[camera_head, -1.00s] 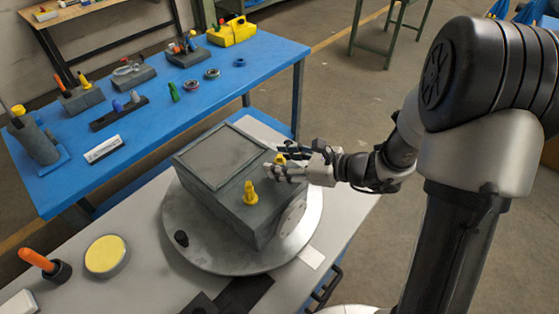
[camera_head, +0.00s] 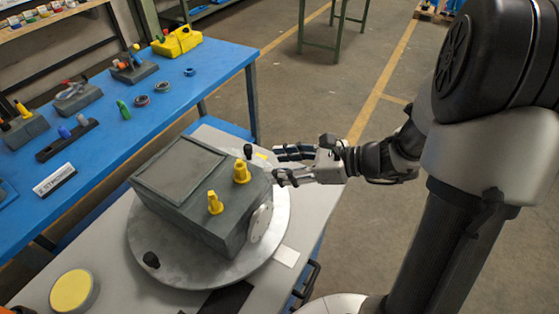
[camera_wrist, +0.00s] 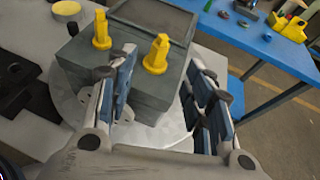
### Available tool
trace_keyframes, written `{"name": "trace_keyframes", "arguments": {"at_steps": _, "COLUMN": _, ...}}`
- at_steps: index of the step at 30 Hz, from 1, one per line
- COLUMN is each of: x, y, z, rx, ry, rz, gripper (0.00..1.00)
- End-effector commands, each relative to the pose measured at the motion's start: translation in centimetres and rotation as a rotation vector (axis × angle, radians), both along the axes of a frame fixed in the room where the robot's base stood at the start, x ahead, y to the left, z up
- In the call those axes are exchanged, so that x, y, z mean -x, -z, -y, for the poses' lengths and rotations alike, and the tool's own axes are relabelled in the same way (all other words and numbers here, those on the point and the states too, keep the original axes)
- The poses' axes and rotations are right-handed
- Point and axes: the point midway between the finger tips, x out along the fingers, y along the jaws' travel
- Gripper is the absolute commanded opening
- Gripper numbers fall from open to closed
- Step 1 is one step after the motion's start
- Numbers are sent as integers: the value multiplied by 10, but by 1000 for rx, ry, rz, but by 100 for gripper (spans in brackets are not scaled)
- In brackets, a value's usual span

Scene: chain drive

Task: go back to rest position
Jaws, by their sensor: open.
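My gripper (camera_head: 284,166) is open and empty, just to the right of the dark grey box in the head view. Its spread fingers also show in the wrist view (camera_wrist: 165,98), with the box beyond them. The grey box (camera_head: 165,205) sits on a round metal turntable (camera_head: 150,262). Two yellow fittings stand upright on the box's top, one nearer the gripper (camera_head: 241,172) and one further left (camera_head: 215,203); both also show in the wrist view. The fingers look apart from both fittings.
The turntable rests on a light grey bench (camera_head: 110,251), with a yellow round pad (camera_head: 72,291) at the front left. A blue table (camera_head: 130,145) with several tools and a yellow case (camera_head: 177,41) stands behind. Open floor (camera_head: 370,227) lies to the right.

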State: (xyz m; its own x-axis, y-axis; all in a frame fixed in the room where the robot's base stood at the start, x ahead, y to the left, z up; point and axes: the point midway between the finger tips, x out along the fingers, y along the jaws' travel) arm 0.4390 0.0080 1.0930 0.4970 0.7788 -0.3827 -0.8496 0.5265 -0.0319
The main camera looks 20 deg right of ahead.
Motion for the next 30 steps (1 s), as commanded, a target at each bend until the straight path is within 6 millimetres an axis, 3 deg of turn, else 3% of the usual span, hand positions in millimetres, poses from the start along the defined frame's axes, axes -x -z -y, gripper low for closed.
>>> {"name": "trace_keyframes", "arguments": {"at_steps": 7, "x": 1, "y": -1, "z": -1, "rx": 6, "ry": -8, "rz": 3, "gripper": 47}}
{"name": "trace_keyframes", "arguments": {"at_steps": 11, "x": 14, "y": -9, "z": -17, "rx": 73, "ry": -96, "rz": 40, "gripper": 47}}
{"name": "trace_keyframes", "arguments": {"at_steps": 16, "x": 63, "y": -27, "z": -51, "rx": 312, "ry": -387, "rz": 167, "gripper": 47}}
{"name": "trace_keyframes", "arguments": {"at_steps": 21, "x": 120, "y": -35, "z": -65, "rx": 607, "ry": -717, "rz": 332, "gripper": 47}}
{"name": "trace_keyframes", "arguments": {"at_steps": 26, "x": 161, "y": -41, "z": -55, "rx": 894, "ry": -1005, "rz": 497, "gripper": 47}}
{"name": "trace_keyframes", "arguments": {"at_steps": 30, "x": 184, "y": -50, "z": -36, "rx": 1155, "ry": -1236, "rz": 645, "gripper": 47}}
